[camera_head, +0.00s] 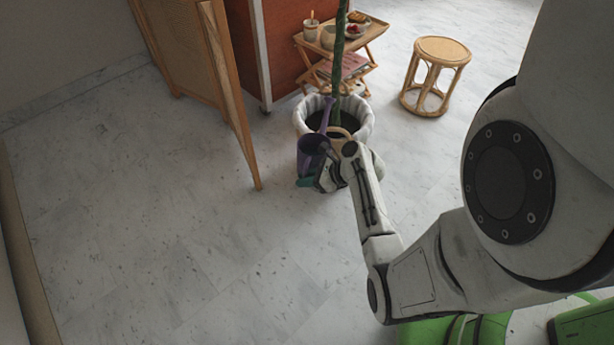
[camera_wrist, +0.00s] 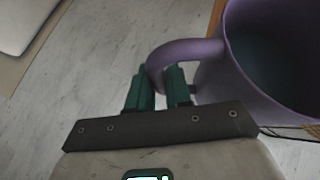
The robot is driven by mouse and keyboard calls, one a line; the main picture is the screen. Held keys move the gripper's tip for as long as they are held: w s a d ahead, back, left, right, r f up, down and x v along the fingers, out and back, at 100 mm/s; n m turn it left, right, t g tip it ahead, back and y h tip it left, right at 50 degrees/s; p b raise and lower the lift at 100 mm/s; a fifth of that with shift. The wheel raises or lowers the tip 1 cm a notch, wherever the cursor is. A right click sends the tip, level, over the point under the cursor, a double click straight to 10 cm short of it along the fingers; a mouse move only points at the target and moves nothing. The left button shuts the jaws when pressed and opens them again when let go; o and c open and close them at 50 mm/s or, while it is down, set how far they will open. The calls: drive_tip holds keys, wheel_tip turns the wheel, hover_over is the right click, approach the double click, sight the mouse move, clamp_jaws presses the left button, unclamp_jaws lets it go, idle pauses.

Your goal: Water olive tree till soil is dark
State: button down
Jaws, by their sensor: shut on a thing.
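A purple watering can (camera_head: 311,146) is at the front left of the pot in the head view, with its spout reaching up toward the pot. My gripper (camera_wrist: 160,84) is shut on the can's handle in the wrist view, and the can's open top and body (camera_wrist: 236,88) fill the right side. The olive tree (camera_head: 339,60) shows as a green trunk in a white ribbed pot (camera_head: 364,118). The soil (camera_head: 349,127) looks dark brown in what shows of it. The can and my arm hide part of the pot's front. I cannot see water flowing.
A wooden folding screen (camera_head: 225,85) stands to the left of the pot. Behind the pot is a tiered wooden stand (camera_head: 374,33) with food and a cup. A rattan stool (camera_head: 437,60) stands at the right. The marble floor at the left is clear.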

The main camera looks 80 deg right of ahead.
drive_tip(key=a+p, duration=0.6)
drive_tip(key=a, duration=0.4)
idle(0.4)
drive_tip(key=shift+w+r, duration=0.1)
drive_tip(key=shift+w, duration=0.05)
idle(0.5)
